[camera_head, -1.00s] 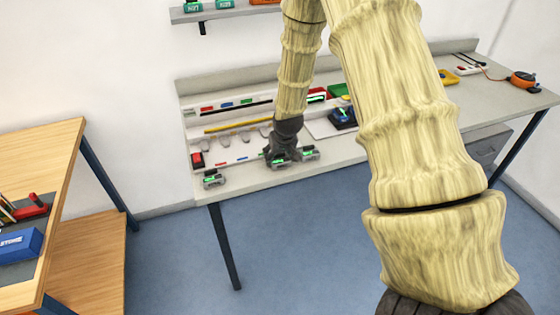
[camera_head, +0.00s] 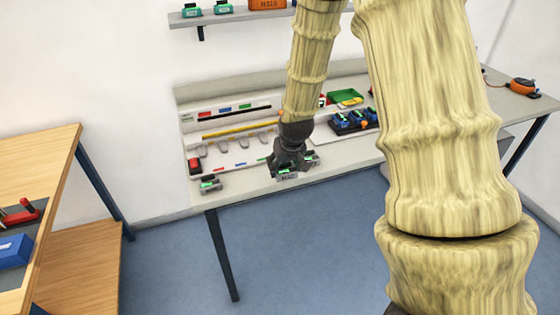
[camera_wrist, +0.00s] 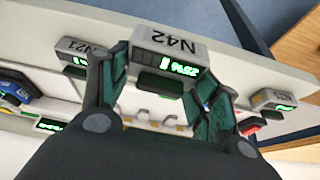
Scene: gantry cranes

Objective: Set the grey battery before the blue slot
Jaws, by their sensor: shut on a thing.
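A grey battery marked N42 (camera_wrist: 178,45) with a lit green display is between my gripper's fingers. My gripper (camera_head: 287,172) is shut on it at the table's front edge; in the wrist view the fingers (camera_wrist: 165,80) stand on both sides of it. I cannot tell whether the battery touches the table. A blue mark (camera_head: 243,163) lies on the bench strip to the left of my gripper, between a red mark (camera_head: 221,168) and a part hidden near my gripper. A second blue label (camera_head: 225,109) is on the raised back ledge.
One grey battery (camera_head: 210,185) stands at the table's left front corner. Another, marked N21 (camera_wrist: 80,48), is close beside my gripper. A red object (camera_head: 195,166) stands at the left. Dark blue devices (camera_head: 353,121) and a green tray (camera_head: 343,97) are at the right.

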